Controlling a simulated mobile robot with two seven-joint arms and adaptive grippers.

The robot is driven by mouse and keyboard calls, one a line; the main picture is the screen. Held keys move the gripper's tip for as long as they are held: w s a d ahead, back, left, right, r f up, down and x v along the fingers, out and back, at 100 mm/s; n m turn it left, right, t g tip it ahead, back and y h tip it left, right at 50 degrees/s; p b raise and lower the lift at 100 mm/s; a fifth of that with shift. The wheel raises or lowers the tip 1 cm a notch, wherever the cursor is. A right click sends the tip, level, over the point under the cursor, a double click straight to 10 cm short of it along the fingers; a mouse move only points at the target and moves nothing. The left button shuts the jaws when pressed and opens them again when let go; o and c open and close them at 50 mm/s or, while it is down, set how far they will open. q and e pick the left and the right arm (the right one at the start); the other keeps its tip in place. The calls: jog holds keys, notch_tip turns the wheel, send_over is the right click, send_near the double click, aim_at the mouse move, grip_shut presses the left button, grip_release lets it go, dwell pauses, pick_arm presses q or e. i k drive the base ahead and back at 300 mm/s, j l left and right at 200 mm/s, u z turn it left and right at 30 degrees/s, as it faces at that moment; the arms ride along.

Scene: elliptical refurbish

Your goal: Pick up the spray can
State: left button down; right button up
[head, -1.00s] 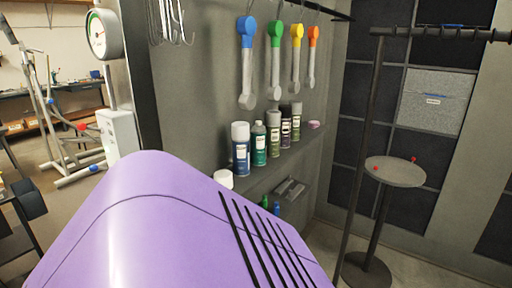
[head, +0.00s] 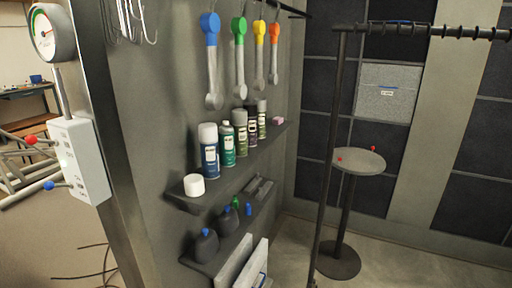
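Several spray cans stand upright in a row on the upper wall shelf (head: 184,196). The nearest is a blue can with a white cap (head: 209,152). Behind it stand a green can (head: 227,145), an olive can (head: 240,136), a dark can (head: 251,130) and a can with a pale cap (head: 262,118). The cans partly overlap one another. Neither of my grippers shows in the head view.
A white jar (head: 194,185) sits at the shelf's near end. Dark bottles (head: 206,245) stand on a lower shelf. Colored-handled tools (head: 211,60) hang above. A gauge unit (head: 80,160) is at left.

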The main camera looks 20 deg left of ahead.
aim_at(226, 133)
jog(key=u, duration=0.8)
